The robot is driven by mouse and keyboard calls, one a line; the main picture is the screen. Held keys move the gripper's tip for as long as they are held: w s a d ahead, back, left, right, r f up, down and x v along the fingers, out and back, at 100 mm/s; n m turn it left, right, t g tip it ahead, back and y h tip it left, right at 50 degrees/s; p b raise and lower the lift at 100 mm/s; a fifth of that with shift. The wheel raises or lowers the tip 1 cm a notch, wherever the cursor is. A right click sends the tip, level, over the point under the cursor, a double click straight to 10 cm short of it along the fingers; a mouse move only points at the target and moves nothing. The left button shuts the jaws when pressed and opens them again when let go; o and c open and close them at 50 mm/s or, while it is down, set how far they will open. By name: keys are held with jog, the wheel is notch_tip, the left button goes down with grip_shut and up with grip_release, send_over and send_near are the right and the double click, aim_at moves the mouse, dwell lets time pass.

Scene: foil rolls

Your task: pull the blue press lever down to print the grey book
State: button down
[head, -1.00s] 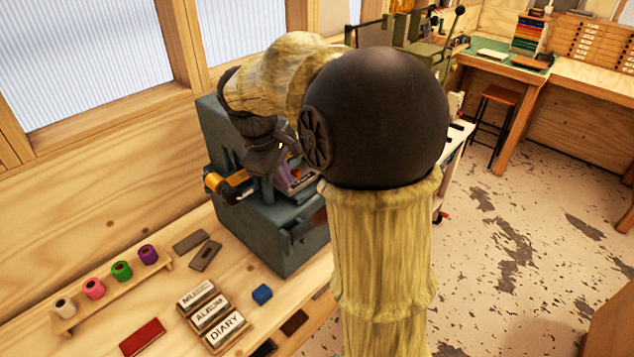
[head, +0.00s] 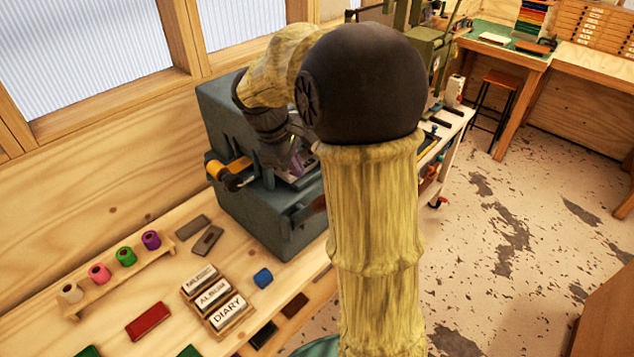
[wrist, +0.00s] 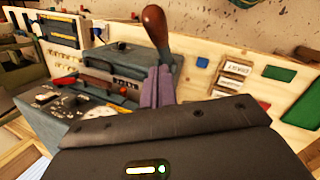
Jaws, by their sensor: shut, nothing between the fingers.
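The blue-grey press (head: 270,215) stands on the wooden bench, partly hidden by my arm in the head view. In the wrist view its body (wrist: 140,60) lies behind my fingers. The press lever (wrist: 155,25) has a red-brown grip and a thin metal shaft. The shaft runs down behind my fingertips; I cannot tell whether they touch it. My gripper (wrist: 158,88) is shut and empty, with purple-grey fingers. It also shows in front of the press in the head view (head: 296,163). I cannot tell whether the grey book is in the press; its bed is partly hidden.
A foil roll (head: 228,168) sits on the press's left side. On the bench are a rack of coloured foil rolls (head: 113,275), two grey slabs (head: 200,233), MUSIC, ALBUM and DIARY blocks (head: 217,298), a blue block (head: 263,278) and a red slab (head: 148,321). Floor right is open.

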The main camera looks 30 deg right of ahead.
jog(key=s+d+f+p, duration=0.2)
jog(key=d+f, duration=0.2)
jog(key=f, duration=0.2)
dwell(0.4)
